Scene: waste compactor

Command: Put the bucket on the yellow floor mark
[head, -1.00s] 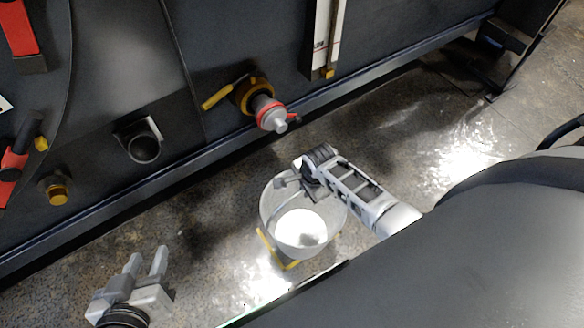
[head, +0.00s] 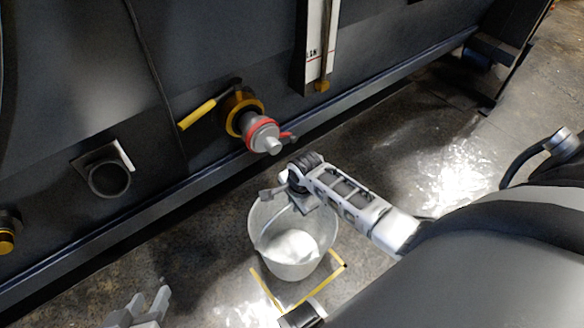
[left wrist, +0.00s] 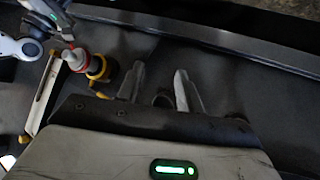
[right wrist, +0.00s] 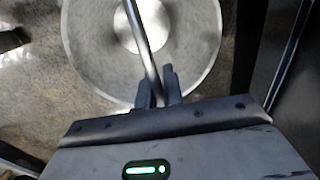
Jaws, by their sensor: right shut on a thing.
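The bucket (head: 293,262) is pale grey and translucent, and stands or hangs upright low over the floor. Its base overlaps the back part of the yellow floor mark (head: 268,290) in the head view. I cannot tell whether it touches the floor. My right gripper (head: 294,189) is shut on the bucket's handle; the right wrist view shows the handle (right wrist: 144,50) between its fingers (right wrist: 158,88), with the bucket (right wrist: 85,45) below. My left gripper (head: 145,308) is at the bottom left, empty, its fingers apart; they also show in the left wrist view (left wrist: 158,85).
The dark machine wall (head: 60,110) runs along the back. A drain valve (head: 262,135) with a yellow lever (head: 197,114) sticks out above and behind the bucket. A round black port (head: 109,178) is further left. Open floor (head: 410,150) lies to the right.

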